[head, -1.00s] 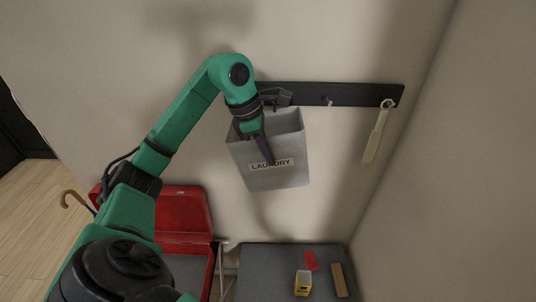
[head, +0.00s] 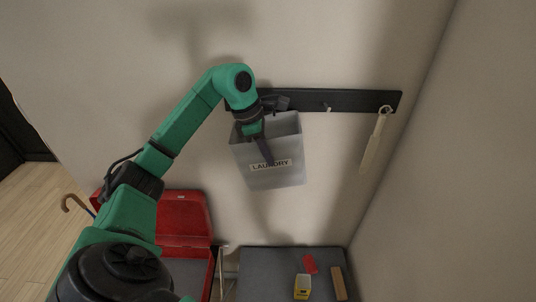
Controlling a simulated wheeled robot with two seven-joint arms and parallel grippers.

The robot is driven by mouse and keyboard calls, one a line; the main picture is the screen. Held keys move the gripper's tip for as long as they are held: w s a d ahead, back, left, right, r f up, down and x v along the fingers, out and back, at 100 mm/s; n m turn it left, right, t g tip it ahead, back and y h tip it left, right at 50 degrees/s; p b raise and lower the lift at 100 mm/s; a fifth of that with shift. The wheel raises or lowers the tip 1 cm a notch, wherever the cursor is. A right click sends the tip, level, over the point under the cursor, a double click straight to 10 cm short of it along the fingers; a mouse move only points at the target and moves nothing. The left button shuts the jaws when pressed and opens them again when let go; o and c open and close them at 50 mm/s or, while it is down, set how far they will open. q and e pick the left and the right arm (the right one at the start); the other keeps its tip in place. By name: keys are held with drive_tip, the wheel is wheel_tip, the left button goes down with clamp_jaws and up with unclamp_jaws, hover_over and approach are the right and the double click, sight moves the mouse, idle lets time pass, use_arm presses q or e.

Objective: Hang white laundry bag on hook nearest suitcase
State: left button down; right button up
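The white laundry bag (head: 283,152), with a "LAUNDRY" label, is up against the wall just below the left part of the black hook rail (head: 352,101). My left gripper (head: 268,150) is at the bag's upper left, with one dark finger lying over its front. The finger gap and the bag's grip point are hard to make out. The hook nearest the red suitcase (head: 184,216) is hidden behind my gripper and wrist. A middle hook (head: 327,107) is bare. The open suitcase stands below left. My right gripper is out of view.
A cream long-handled item (head: 375,140) hangs on the right hook. A cane (head: 75,201) stands at the left. A side wall closes off the right.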

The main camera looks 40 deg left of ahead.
use_arm(q)
drive_tip(key=c, duration=1)
unclamp_jaws()
drive_tip(key=shift+o, duration=0.2)
drive_tip(key=shift+a+r, duration=0.1)
drive_tip(key=shift+r, duration=0.2)
drive_tip(key=b+v, duration=0.1)
drive_tip(key=v, duration=0.3)
drive_tip(key=shift+s+r, duration=0.1)
drive_tip(key=shift+r, duration=0.2)
drive_tip(key=p+v, duration=0.1)
drive_tip(key=v, duration=0.6)
drive_tip(key=shift+a, duration=0.1)
drive_tip(key=shift+v, duration=1.15)
